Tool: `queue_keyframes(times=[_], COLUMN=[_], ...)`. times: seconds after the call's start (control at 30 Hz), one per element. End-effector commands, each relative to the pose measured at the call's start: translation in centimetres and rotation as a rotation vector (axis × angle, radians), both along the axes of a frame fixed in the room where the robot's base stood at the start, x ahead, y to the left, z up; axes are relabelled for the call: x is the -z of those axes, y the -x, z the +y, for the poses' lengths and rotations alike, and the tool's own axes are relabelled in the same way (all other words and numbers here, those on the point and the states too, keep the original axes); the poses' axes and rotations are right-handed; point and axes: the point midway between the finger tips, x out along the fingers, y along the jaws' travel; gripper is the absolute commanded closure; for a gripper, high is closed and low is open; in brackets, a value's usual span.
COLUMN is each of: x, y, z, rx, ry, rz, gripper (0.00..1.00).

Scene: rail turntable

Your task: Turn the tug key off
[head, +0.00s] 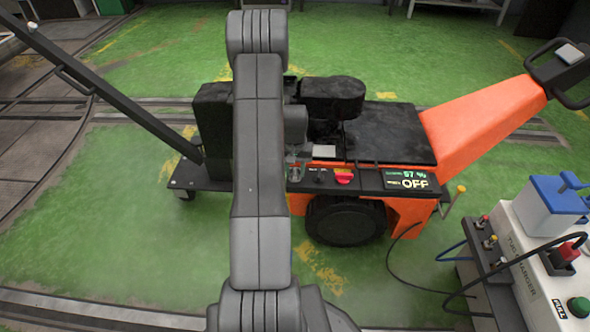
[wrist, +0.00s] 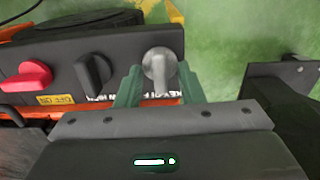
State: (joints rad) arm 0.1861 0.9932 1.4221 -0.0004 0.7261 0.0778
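The tug (head: 400,200) is an orange and black cart with a control panel on its near side. The silver tug key (wrist: 160,62) sits at the right end of the panel in the wrist view, its narrow handle pointing down the picture. My gripper (wrist: 160,84) has green fingers, one on each side of the key, with a gap around the handle; it looks open. In the head view the gripper (head: 294,168) is partly hidden by my arm, and the key is not clear. The tug's display (head: 408,179) reads 57 % and OFF.
A black knob (wrist: 93,72) and a red knob (wrist: 28,78) sit left of the key. A tug charger (head: 545,275) with cables stands at the right. A black tow bar (head: 110,100) rises at the left. Green floor in front of the tug is mostly clear.

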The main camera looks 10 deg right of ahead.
Motion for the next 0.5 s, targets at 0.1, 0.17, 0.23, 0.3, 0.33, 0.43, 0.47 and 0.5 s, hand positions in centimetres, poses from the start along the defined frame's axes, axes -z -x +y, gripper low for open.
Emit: queue_keyframes(times=[0.1, 0.17, 0.23, 0.3, 0.33, 0.43, 0.47, 0.5], x=[0.0, 0.0, -0.2, -0.8, -1.2, -3.0, -3.7, -4.6], y=[0.0, 0.0, 0.0, 0.0, 0.0, -0.1, -0.1, -0.1], z=[0.0, 0.0, 0.0, 0.0, 0.0, 0.0, 0.0, 0.0], rx=[0.001, 0.001, 0.001, 0.001, 0.001, 0.001, 0.001, 0.001], ry=[0.000, 0.000, 0.000, 0.000, 0.000, 0.001, 0.001, 0.001], rz=[0.000, 0.000, 0.000, -0.001, -0.001, -0.003, -0.003, -0.003], gripper=[0.65, 0.65, 0.65, 0.65, 0.65, 0.65, 0.65, 0.65])
